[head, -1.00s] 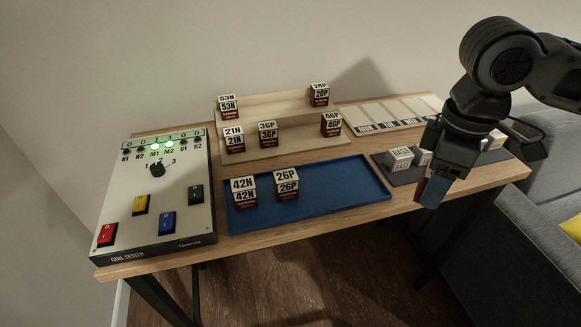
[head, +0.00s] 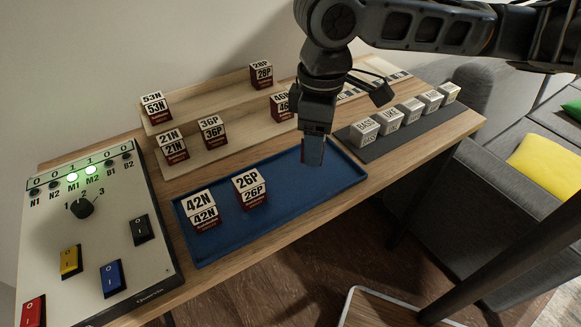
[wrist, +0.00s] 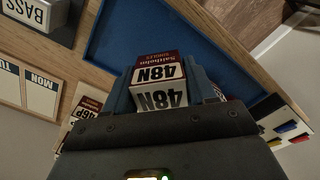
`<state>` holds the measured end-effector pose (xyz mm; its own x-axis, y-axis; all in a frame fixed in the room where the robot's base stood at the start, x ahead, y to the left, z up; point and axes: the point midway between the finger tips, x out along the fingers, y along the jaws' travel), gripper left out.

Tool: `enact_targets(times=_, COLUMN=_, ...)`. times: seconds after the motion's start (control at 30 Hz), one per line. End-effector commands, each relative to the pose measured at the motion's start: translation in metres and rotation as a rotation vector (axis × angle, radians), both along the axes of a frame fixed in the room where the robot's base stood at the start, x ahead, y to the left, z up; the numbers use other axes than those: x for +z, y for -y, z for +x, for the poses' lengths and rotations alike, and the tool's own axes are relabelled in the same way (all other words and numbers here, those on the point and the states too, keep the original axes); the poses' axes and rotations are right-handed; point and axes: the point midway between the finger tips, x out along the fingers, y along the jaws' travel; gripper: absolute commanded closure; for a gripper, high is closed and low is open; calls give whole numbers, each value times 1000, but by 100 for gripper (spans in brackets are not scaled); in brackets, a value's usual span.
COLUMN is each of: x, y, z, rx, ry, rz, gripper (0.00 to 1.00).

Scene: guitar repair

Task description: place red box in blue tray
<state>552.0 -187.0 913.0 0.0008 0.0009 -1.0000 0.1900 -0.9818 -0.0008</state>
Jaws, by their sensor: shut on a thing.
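My gripper (head: 313,152) is shut on a red-and-white box marked 48N (wrist: 158,88), clear in the wrist view between the fingers. In the head view the fingers mostly hide this box. The gripper hangs over the right part of the blue tray (head: 325,188), pointing down; the exact gap to the tray floor is hard to tell. The tray also shows in the wrist view (wrist: 130,28). Two red-and-white boxes, 42N (head: 202,211) and 26P (head: 250,190), stand in the tray's left part.
A stepped wooden rack (head: 240,135) behind the tray holds several similar boxes, with 46P (head: 281,106) close to my gripper. White BASS-type blocks (head: 364,132) stand on a dark mat to the right. A coil tester (head: 95,235) is left. The tray's middle and right are clear.

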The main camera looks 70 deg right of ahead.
Motion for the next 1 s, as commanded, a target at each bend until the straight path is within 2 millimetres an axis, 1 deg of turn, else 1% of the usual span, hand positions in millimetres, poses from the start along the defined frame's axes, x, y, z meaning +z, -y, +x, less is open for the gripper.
enact_targets(times=0.03, x=-6, y=-5, z=10, rx=4, ry=-2, rz=3, gripper=80)
enact_targets(times=0.13, x=-16, y=-12, z=24, rx=3, ry=0, rz=2, gripper=80)
enact_targets(times=0.3, x=-24, y=-17, z=37, rx=0, ry=0, rz=1, gripper=80)
enact_targets(times=0.37, x=-26, y=-18, z=38, rx=0, ry=0, rz=1, gripper=80)
enact_targets(times=0.47, x=-35, y=-18, z=37, rx=-1, ry=-1, rz=2, gripper=80)
enact_targets(times=0.6, x=-55, y=-18, z=37, rx=-3, ry=-2, rz=2, gripper=80)
enact_targets(times=0.7, x=-64, y=-18, z=37, rx=-1, ry=0, rz=1, gripper=80)
enact_targets(times=1.0, x=-66, y=-18, z=37, rx=0, ry=0, rz=1, gripper=80)
